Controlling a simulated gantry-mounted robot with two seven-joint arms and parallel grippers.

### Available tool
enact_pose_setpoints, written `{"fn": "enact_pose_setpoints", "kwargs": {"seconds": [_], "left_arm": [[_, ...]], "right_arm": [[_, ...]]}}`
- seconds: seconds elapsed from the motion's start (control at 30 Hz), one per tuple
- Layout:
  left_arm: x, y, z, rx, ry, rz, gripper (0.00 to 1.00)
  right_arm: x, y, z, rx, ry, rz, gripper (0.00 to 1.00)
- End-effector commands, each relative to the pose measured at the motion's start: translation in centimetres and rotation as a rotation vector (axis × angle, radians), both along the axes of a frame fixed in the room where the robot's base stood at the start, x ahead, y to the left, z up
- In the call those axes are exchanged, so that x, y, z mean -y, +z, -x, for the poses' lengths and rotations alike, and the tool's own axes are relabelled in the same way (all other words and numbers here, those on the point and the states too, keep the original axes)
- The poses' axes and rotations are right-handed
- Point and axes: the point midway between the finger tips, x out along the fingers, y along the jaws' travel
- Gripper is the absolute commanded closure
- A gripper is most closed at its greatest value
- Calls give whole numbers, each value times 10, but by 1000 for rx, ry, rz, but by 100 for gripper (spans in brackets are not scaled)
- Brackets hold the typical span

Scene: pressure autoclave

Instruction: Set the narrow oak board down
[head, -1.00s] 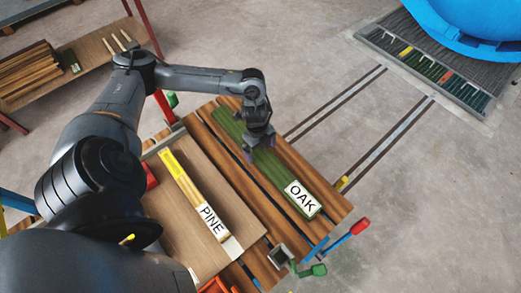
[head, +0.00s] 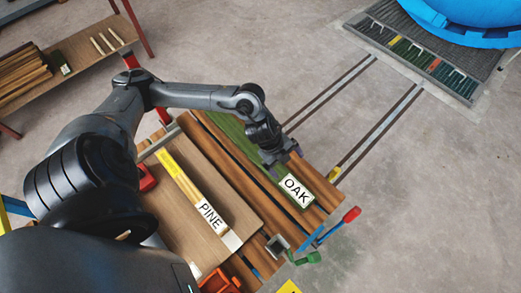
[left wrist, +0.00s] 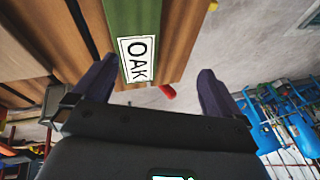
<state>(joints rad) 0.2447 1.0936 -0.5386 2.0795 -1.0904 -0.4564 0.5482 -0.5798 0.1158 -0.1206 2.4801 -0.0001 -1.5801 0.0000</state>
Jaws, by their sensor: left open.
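The narrow oak board (head: 235,130) is green with a white OAK label (head: 297,190) at its near end. It lies flat along the brown planks of the trolley (head: 240,185). In the left wrist view the oak board (left wrist: 121,20) runs up from between the fingers, its label facing the camera. My left gripper (head: 283,168) is over the board just short of the label, and the arm hides part of the board. Its fingers, also in the left wrist view (left wrist: 155,85), are wide apart, one to each side of the label. I cannot tell how high they are above it. My right gripper is not visible.
A yellow-topped PINE board (head: 185,185) lies on a light panel left of the oak board. Coloured handles (head: 352,215) stick out at the trolley's near right corner. Floor rails (head: 375,130) lead to a blue vessel (head: 470,20). A low shelf (head: 75,55) stands back left.

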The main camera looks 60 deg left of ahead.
Motion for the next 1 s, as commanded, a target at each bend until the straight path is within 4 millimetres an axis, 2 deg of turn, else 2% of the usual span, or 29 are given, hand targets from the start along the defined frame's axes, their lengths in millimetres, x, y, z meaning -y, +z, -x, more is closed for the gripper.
{"fn": "enact_pose_setpoints", "kwargs": {"seconds": [0.03, 0.1, 0.17, 0.23, 0.37, 0.5, 0.6, 0.7, 0.8, 1.0], "left_arm": [[43, -3, 0, 62, 16, 67, 0], [84, 3, -5, 154, 91, 136, 0], [108, 13, -7, 209, 192, 185, 0], [119, 23, -6, 239, 342, 225, 0], [110, 30, 12, 193, 655, 248, 0], [84, 22, 51, 48, 950, 226, 0], [70, 14, 81, -63, 1101, 205, 0], [62, 9, 104, -148, 1196, 189, 0], [58, 7, 117, -198, 1248, 181, 0], [56, 6, 122, -219, 1268, 177, 0]], "right_arm": [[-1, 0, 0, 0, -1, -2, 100], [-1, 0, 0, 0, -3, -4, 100], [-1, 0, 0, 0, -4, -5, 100], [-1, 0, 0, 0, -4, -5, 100], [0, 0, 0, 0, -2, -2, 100], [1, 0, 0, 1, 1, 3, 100], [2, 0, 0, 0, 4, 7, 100], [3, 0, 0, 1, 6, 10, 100], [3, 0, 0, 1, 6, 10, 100], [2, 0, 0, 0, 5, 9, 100]]}}
